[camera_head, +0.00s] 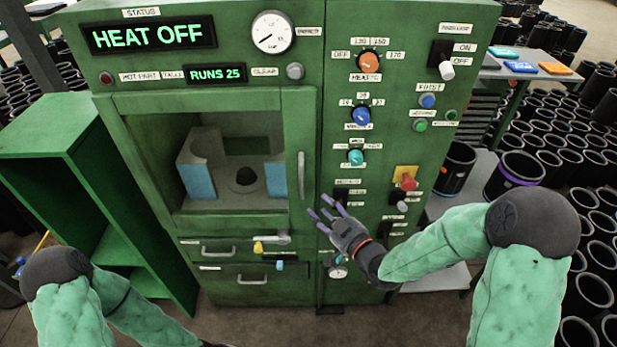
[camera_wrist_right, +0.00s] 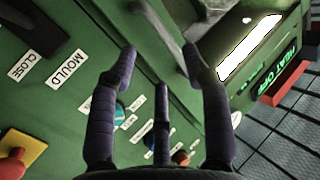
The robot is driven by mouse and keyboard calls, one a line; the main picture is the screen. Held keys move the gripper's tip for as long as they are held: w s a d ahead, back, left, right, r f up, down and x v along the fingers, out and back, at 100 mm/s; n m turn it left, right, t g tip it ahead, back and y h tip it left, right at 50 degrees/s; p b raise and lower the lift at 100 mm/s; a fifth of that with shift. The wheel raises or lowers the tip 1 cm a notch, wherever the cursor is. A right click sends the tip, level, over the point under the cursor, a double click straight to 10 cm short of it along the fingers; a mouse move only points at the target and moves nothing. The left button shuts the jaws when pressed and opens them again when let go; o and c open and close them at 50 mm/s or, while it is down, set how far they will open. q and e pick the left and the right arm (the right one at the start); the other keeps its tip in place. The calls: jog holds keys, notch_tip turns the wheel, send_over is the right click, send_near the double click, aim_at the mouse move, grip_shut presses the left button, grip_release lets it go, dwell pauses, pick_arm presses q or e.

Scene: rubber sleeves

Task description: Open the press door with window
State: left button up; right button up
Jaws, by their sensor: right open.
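The press door with window (camera_head: 294,120) is on the green press in the head view and looks closed. Through its window I see a grey mould part with blue blocks. A vertical metal handle (camera_head: 301,175) stands on the door's right edge. My right gripper (camera_head: 327,208) is open and empty, just below and right of this handle, apart from it in the head view. In the right wrist view its purple fingers (camera_wrist_right: 163,75) are spread in front of the green panel. My left arm shows at the lower left, but its gripper is not clearly seen.
The control panel right of the door carries knobs, a MOULD switch label (camera_wrist_right: 66,69) and a red button (camera_head: 409,182) on a yellow plate. Drawers (camera_head: 225,270) lie below the door. A green shelf (camera_head: 60,150) stands at left. Black sleeves (camera_head: 515,175) crowd the right.

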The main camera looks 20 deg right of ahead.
aim_at(303, 180)
jog(key=shift+n+t+y, duration=0.3)
jog(key=shift+t, duration=0.2)
jog(key=w+a+r, duration=0.1)
jog(key=w, duration=0.2)
jog(key=w+a, duration=0.1)
jog(key=w, duration=0.2)
jog(key=w+r, duration=0.1)
jog(key=w, duration=0.3)
jog(key=shift+a+r, duration=0.35)
jog(key=shift+a, duration=0.05)
grip_shut()
